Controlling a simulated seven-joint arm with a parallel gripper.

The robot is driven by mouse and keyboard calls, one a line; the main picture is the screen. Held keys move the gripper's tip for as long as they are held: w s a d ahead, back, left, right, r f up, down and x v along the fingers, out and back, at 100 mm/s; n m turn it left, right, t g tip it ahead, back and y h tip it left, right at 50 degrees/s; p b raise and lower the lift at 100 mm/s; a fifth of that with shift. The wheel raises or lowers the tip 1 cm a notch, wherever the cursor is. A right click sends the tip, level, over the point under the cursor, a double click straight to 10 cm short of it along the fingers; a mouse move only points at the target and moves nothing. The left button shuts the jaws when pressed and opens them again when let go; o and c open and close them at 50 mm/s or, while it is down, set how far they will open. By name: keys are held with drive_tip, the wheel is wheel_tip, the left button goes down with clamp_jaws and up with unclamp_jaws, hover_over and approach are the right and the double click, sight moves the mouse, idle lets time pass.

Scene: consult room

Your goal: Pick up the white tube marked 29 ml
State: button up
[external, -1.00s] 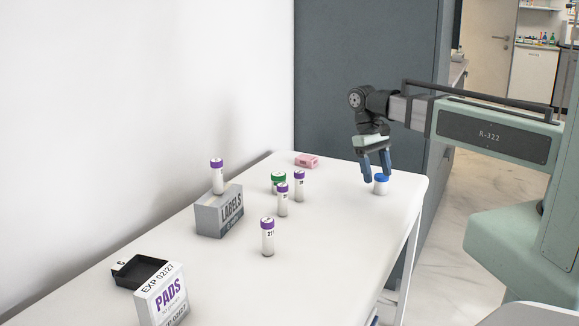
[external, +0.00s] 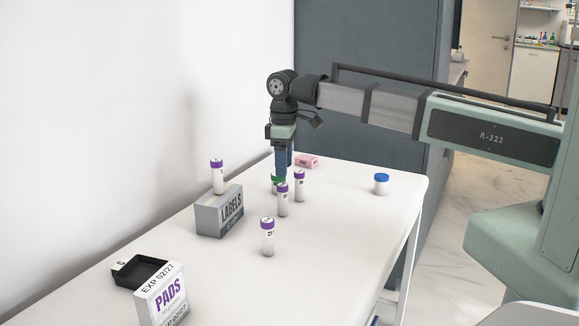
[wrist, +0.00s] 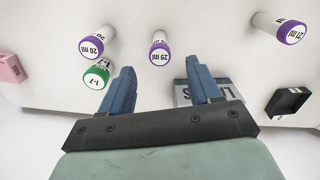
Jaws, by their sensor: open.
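The white tube marked 29 ml (wrist: 160,50) has a purple cap with its mark upside down in the wrist view. It stands on the table, and in the external view it looks to be the middle tube (external: 283,202). My gripper (wrist: 163,73) is open and empty. In the wrist view its blue fingertips lie just below the 29 ml tube, to left and right of it, not touching it. In the external view my gripper (external: 282,172) hangs pointing down, behind this tube. One finger there hides the other.
A purple-capped 20 ml tube (wrist: 90,46) and a green-capped jar (wrist: 97,76) stand close by. A 27 ml tube (external: 267,238) stands nearer the camera. Another tube (external: 217,178) tops the LABELS box (external: 218,215). The blue-capped jar (external: 381,185) has clear table around it.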

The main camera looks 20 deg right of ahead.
sight(283, 199)
wheel_tip(283, 199, down, 6)
drive_tip(key=shift+r, duration=0.1)
drive_tip(key=shift+w+a+f, duration=0.15)
drive_tip(key=shift+f, duration=2.55)
drive_tip(key=c, duration=1.1)
drive_tip(key=shift+r, duration=0.1)
drive_tip(key=shift+c, duration=0.2)
